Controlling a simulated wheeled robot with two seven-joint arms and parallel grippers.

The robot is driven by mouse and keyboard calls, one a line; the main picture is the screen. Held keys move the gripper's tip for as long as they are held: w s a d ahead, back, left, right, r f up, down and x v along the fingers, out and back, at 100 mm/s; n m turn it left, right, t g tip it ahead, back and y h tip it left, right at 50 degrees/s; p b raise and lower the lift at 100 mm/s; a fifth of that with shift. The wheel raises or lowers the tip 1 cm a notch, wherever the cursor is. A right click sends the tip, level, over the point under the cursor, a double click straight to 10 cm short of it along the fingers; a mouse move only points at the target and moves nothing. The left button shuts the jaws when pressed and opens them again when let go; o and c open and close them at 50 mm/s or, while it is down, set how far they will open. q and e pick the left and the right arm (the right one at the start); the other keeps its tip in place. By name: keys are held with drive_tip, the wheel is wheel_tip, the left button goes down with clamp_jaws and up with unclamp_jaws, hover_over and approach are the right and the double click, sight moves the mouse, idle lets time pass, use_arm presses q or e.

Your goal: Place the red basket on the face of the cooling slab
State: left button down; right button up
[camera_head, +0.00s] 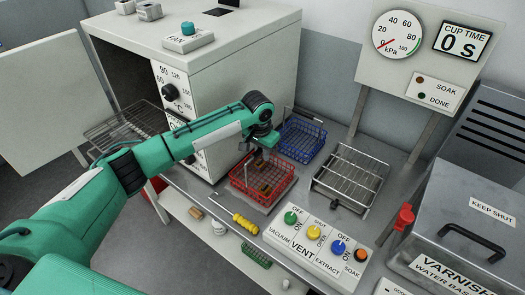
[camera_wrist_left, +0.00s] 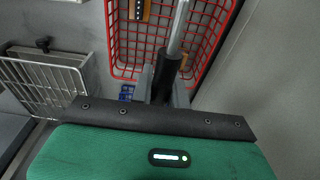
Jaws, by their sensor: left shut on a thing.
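The red wire basket (camera_head: 272,199) is on the counter side, in front of the blue basket, with brown pieces (camera_head: 265,189) inside. My left gripper (camera_head: 262,155) is above its back edge, shut on its upright handle. In the left wrist view the jaws (camera_wrist_left: 163,85) close around the handle's black grip (camera_wrist_left: 167,72), with the red mesh (camera_wrist_left: 207,25) beyond. A grey slab-like plate (camera_head: 252,205) shows under the basket's front edge; I cannot tell whether it is the cooling slab or whether the basket touches it. My right gripper is out of view.
A blue wire basket (camera_head: 302,138) stands behind. A metal wire rack (camera_head: 350,178) stands to the right. The oven (camera_head: 225,75) is left, the varnish tank (camera_head: 470,230) right.

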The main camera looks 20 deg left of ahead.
use_arm(q)
drive_tip(key=c, duration=1.4)
unclamp_jaws()
drive_tip(key=shift+o, duration=0.2)
drive_tip(key=r, duration=0.3)
drive_tip(key=s+r+b, duration=0.1)
drive_tip(key=r, duration=0.3)
drive_tip(key=r+b, duration=0.1)
drive_tip(key=r, duration=0.3)
drive_tip(key=shift+s+a+r, duration=0.15)
drive_tip(key=shift+a, duration=0.05)
drive_tip(key=shift+r, duration=0.35)
drive_tip(key=shift+s, duration=0.1)
